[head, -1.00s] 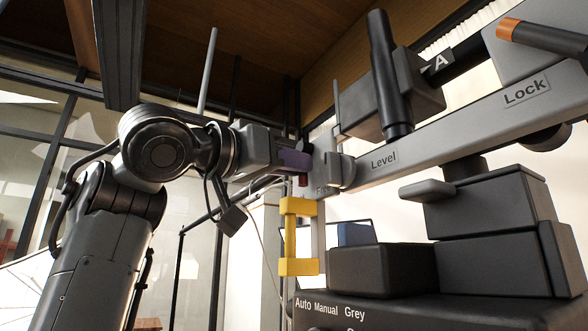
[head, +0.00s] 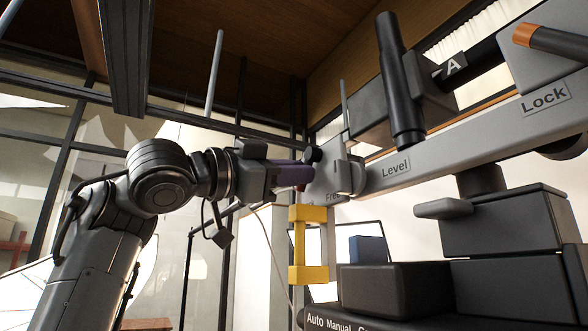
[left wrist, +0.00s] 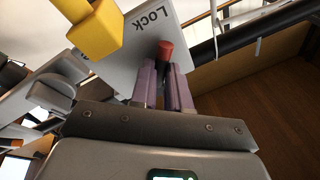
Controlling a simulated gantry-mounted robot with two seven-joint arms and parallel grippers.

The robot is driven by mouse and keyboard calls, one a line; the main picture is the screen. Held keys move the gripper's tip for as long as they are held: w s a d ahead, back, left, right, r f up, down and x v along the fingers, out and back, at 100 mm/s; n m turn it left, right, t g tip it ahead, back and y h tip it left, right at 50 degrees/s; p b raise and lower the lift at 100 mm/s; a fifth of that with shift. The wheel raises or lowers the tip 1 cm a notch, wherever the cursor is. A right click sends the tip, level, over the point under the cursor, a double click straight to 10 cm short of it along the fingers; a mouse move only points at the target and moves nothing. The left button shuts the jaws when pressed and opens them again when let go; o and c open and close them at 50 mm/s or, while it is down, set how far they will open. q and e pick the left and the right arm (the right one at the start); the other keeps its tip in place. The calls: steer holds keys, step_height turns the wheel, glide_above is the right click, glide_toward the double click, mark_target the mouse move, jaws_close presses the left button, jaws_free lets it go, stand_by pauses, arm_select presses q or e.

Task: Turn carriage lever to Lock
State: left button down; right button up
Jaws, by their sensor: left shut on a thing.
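My left gripper (head: 292,175) reaches in from the left at the grey end plate (head: 325,185) of the machine's beam. Its purple fingers are shut on the red-tipped carriage lever (left wrist: 165,52), whose red end shows between the fingertips in the left wrist view. Part of the red also shows below the fingers in the head view. The plate bears the word "Free" low down in the head view. The left wrist view shows the word "Lock" (left wrist: 152,19) on the plate, beyond the lever's red end. The lever's exact angle is hard to tell. My right gripper is not in view.
A yellow bracket (head: 308,274) hangs just below the plate. The grey beam (head: 440,148) runs right, with "Level" and "Lock" labels. An orange-tipped handle (head: 545,40) is at upper right, and a black upright handle (head: 399,75) stands nearer. Dark machine blocks (head: 390,285) lie below.

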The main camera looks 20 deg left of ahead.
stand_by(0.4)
arm_select(q)
steer(key=c, duration=1.4)
jaws_free()
steer(key=shift+s+a, duration=0.1)
steer(key=b+v, duration=0.5)
steer(key=v, duration=0.5)
steer(key=shift+s, duration=0.3)
steer(key=shift+a+f, duration=0.1)
steer(key=shift+a, duration=0.05)
